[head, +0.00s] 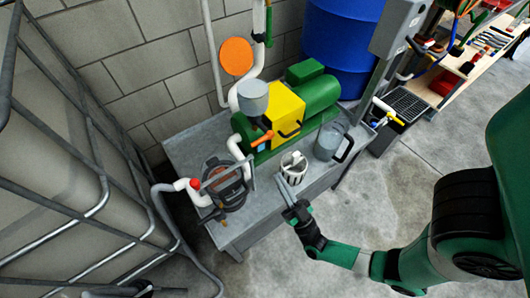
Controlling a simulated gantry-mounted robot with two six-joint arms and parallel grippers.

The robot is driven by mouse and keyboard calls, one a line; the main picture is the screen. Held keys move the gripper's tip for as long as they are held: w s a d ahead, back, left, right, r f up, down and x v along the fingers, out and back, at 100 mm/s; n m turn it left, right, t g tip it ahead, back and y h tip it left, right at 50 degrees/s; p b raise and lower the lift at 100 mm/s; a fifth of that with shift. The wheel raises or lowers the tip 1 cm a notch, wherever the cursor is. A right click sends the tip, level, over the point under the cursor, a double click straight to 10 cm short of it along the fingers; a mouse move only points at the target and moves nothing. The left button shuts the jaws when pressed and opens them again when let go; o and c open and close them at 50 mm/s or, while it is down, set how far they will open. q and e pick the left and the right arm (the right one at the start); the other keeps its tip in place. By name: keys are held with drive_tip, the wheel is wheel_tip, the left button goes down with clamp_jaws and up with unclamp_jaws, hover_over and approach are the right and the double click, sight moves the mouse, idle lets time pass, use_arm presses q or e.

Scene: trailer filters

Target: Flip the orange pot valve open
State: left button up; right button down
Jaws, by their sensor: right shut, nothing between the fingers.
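An orange valve handle (262,137) sits beside the yellow pump guard, close to the white elbow pipe on the bench. The dark strainer pot (226,186) stands on the near left of the bench, with a grey bar frame across it. My right gripper (287,190) is shut and empty at the bench's front edge, just in front of a white basket (293,167). It is to the right of the pot and nearer than the orange handle, apart from both. I cannot tell whether the gripper touches the basket. My left gripper is not seen.
The green pump motor (312,97) and yellow guard (283,112) fill the back of the metal bench (188,150). A red-capped white pipe (194,184) enters at left. A grey tube cage borders the left side.

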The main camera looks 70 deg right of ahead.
sight(262, 139)
drive_tip(key=x, duration=0.9)
drive_tip(key=shift+b, duration=0.35)
drive_tip(key=shift+w+r, duration=0.1)
